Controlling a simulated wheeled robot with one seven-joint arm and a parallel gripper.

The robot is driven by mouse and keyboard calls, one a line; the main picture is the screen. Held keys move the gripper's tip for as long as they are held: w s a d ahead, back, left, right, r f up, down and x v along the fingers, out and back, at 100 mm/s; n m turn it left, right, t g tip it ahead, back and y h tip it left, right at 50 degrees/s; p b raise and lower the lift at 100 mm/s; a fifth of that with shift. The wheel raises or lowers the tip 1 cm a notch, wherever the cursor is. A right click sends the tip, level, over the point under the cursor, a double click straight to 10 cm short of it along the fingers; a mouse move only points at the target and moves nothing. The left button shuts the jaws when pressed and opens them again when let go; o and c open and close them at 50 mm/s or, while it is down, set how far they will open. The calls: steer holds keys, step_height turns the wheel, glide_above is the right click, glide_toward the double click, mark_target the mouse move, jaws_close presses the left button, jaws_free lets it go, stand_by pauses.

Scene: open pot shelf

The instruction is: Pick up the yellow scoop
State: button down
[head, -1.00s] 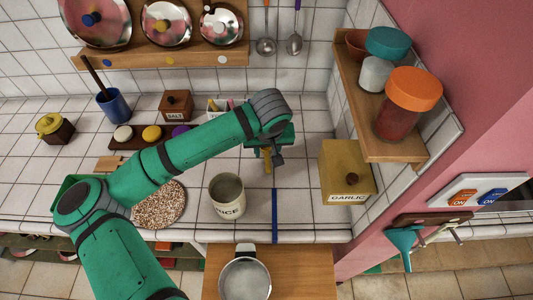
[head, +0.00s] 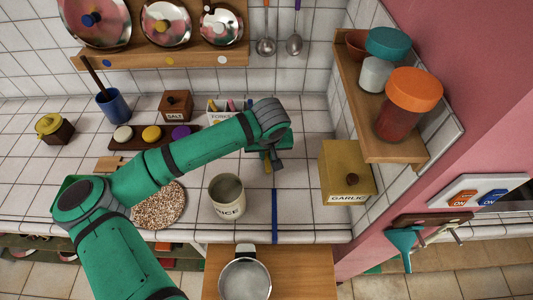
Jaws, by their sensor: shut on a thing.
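My gripper (head: 272,164) is over the tiled counter, right of the cream RICE canister and left of the GARLIC box. A small yellow piece, which I take to be the yellow scoop (head: 267,165), shows at my gripper's jaws. My gripper is shut on it. Most of the scoop is hidden by my gripper and wrist, so its shape and whether it touches the counter cannot be told.
The RICE canister (head: 227,197) and a blue strip (head: 275,215) are close by. The GARLIC box (head: 347,170) stands to the right, below a wooden shelf (head: 385,145) with jars. A pot (head: 245,277) sits in front.

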steer(key=shift+r, duration=0.1)
steer(key=shift+r, duration=0.2)
step_height(320, 180, up, 2)
steer(key=shift+r, duration=0.1)
steer(key=s+d+r, duration=0.5)
steer(key=s+r, duration=0.5)
steer(key=s, duration=0.3)
steer(key=shift+a+r, duration=0.1)
